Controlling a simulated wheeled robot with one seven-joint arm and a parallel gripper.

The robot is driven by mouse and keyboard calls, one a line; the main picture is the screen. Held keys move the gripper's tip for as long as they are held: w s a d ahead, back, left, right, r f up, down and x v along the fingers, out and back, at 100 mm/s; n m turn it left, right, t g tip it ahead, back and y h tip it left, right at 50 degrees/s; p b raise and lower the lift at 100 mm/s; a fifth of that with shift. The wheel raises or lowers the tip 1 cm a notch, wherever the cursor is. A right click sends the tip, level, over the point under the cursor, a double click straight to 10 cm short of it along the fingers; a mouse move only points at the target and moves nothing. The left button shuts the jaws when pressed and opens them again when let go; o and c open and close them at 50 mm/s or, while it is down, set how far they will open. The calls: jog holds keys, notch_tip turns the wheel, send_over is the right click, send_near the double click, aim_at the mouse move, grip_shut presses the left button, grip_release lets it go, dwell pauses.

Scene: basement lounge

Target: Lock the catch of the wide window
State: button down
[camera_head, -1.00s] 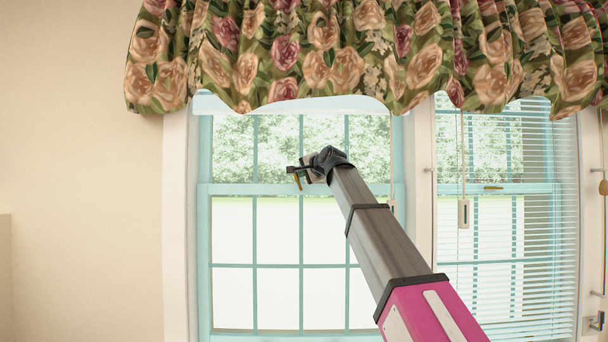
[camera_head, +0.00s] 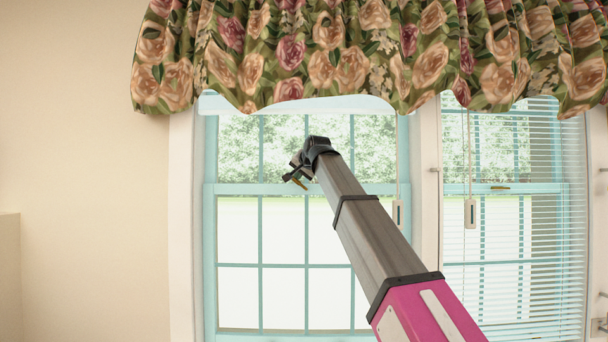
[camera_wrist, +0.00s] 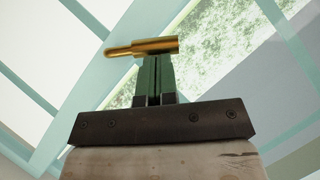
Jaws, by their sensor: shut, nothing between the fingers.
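The wide window (camera_head: 210,250) has a pale blue frame and fills the middle of the head view. Its small brass catch (camera_head: 300,184) sits on the middle rail, partly behind my gripper (camera_head: 291,175). In the wrist view the catch (camera_wrist: 145,47) is a brass bar with its narrower lever end pointing left. My gripper's fingers (camera_wrist: 154,62) are pressed together with nothing between them. Their tips are right at the underside of the bar in that view; I cannot tell whether they touch it. The catch's base on the rail is hidden.
A floral valance (camera_head: 350,60) hangs over the window top. A second window with white blinds (camera_head: 530,260) stands to the right, with its own brass catch (camera_head: 500,188). A blind cord with a white pull (camera_head: 397,212) hangs at the wide window's right side. Bare wall (camera_head: 80,150) lies left.

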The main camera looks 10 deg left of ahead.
jog(key=n+h, duration=0.1)
jog(key=a+f+n+h, duration=0.1)
jog(key=a+n+h, duration=0.1)
jog(key=shift+s+a+f+h, duration=0.2)
jog(key=shift+s+f+h, duration=0.1)
jog(key=shift+f, duration=0.1)
jog(key=shift+d, duration=0.1)
jog(key=shift+w+d, duration=0.1)
jog(key=shift+d, duration=0.05)
jog(key=shift+w+d+f, duration=0.1)
jog(key=shift+w+d, duration=0.05)
jog(key=shift+d, duration=0.45)
